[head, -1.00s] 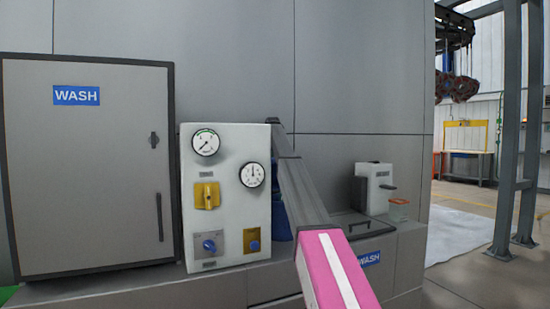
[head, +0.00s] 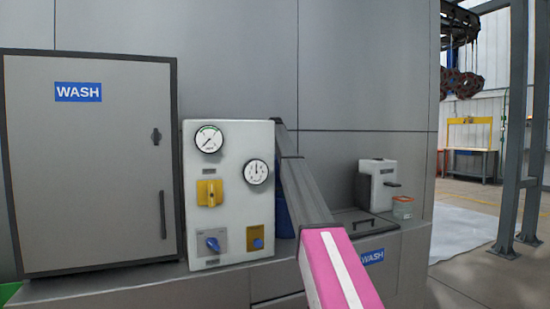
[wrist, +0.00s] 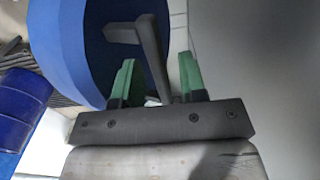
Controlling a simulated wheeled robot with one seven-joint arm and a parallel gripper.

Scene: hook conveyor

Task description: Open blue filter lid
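In the wrist view the large round blue filter lid (wrist: 72,45) fills the upper left and centre. A dark grey handle (wrist: 150,52) stands out in front of it. My gripper (wrist: 157,62) is open, its green-tipped fingers on either side of the handle's stem, with gaps visible. I cannot tell whether either finger touches it. The lid looks shut, but its rim is partly out of frame. In the head view only a strip of blue body (head: 284,212) shows behind the control panel and my arm; my gripper is hidden there.
A white control panel (head: 229,170) with gauges and knobs stands left of my arm, beside a grey WASH cabinet (head: 90,180). A small dispenser (head: 378,180) and a cup (head: 403,207) sit to the right. A blue drum (wrist: 24,105) shows at the wrist view's left.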

